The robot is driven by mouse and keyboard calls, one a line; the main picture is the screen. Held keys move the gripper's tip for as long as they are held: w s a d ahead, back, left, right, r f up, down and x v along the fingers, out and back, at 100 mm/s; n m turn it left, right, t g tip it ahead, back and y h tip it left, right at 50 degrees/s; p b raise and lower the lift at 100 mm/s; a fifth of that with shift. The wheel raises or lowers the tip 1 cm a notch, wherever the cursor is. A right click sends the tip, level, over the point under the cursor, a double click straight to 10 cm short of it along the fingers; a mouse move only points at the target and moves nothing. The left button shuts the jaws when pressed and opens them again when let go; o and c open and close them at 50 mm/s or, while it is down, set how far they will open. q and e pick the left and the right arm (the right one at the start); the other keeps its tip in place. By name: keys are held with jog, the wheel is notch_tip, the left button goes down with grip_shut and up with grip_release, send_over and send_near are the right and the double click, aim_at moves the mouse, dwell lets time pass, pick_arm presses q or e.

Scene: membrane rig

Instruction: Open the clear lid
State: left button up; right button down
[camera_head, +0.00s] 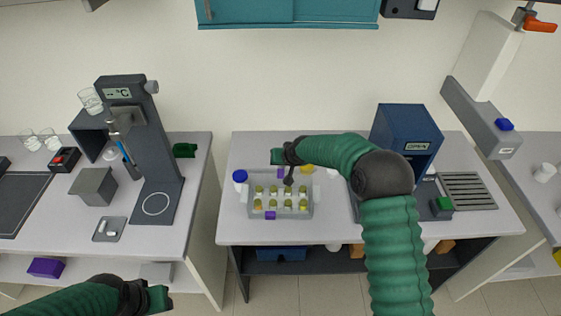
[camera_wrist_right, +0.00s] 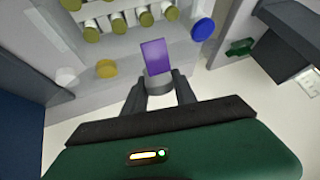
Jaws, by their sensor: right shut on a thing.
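A grey box (camera_head: 262,214) holding several yellow-capped vials stands on the middle bench. Its clear lid is hard to make out; a pale see-through surface (camera_wrist_right: 190,55) shows over the box in the right wrist view. My right gripper (camera_head: 289,180) reaches over the back of the box. A purple tab (camera_wrist_right: 153,57) stands just beyond the knob. Another purple tab (camera_head: 270,215) is on the box's front. My left gripper (camera_head: 158,297) is low at the left, away from the box; its jaw opening is unclear.
A blue-capped bottle (camera_head: 240,178) stands close to the box's left side. A yellow round cap (camera_head: 307,168) lies behind the box. A dark blue device (camera_head: 402,135) stands to the right, partly behind my right arm. Bare bench (camera_head: 250,232) lies in front of the box.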

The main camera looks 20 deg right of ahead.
jog(key=shift+r, duration=0.1)
dwell(0.3)
jog(key=c, duration=1)
grip_release()
jog(key=shift+s, duration=0.1)
jog(key=shift+r, duration=0.1)
jog(key=shift+s+d+r+b, duration=0.1)
jog(key=shift+s+r+b, duration=0.2)
jog(key=b+v, duration=0.3)
jog(key=v, duration=1.2)
jog(key=shift+s+r, duration=0.25)
